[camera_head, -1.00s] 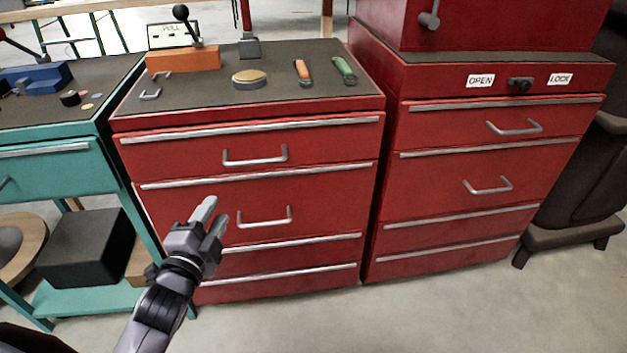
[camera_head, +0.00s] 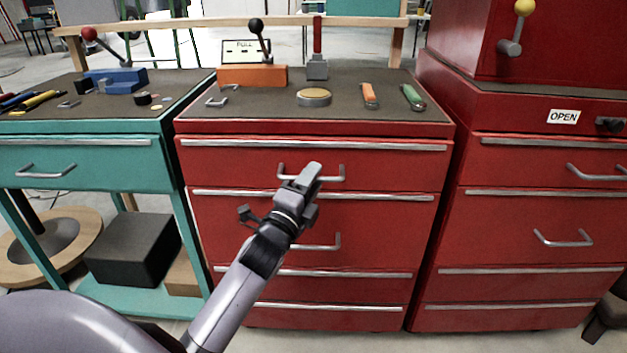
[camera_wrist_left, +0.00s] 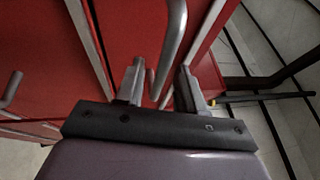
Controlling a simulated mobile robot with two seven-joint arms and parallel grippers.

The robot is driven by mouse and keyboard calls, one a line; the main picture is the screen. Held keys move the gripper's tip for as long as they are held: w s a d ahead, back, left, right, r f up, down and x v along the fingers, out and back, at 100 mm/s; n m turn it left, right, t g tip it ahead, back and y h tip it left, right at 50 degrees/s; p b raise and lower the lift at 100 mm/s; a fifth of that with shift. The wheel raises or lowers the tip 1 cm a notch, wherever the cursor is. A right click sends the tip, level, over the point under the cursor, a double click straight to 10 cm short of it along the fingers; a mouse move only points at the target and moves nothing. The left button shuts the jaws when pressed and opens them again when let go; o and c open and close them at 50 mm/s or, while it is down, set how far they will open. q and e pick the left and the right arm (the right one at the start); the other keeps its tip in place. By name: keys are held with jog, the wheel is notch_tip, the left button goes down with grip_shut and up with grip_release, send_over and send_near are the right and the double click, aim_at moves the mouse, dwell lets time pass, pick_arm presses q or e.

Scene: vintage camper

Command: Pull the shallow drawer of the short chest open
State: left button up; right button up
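The short red chest (camera_head: 318,272) stands in the middle of the head view. Its shallow top drawer (camera_head: 400,170) is shut, with a silver bar handle (camera_head: 338,173) on its front. My left gripper (camera_head: 312,172) is in front of this handle and hides part of it. In the left wrist view, my gripper (camera_wrist_left: 160,88) is open, and a silver handle bar (camera_wrist_left: 174,40) lines up between its two fingers. I cannot tell whether the fingers touch the bar. The deeper drawer (camera_head: 400,225) below is also shut, its handle partly behind my arm. My right gripper is not in view.
On the chest top are an orange block with a lever (camera_head: 252,75), a round brass-topped disc (camera_head: 314,97) and two handled tools. A teal bench (camera_head: 85,165) stands at left and a taller red cabinet (camera_head: 540,210) at right, with narrow gaps between.

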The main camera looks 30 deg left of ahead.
pick_arm(q)
jog(key=shift+w+r, duration=0.1)
jog(key=shift+w, duration=0.4)
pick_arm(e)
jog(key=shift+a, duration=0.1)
pick_arm(q)
grip_shut()
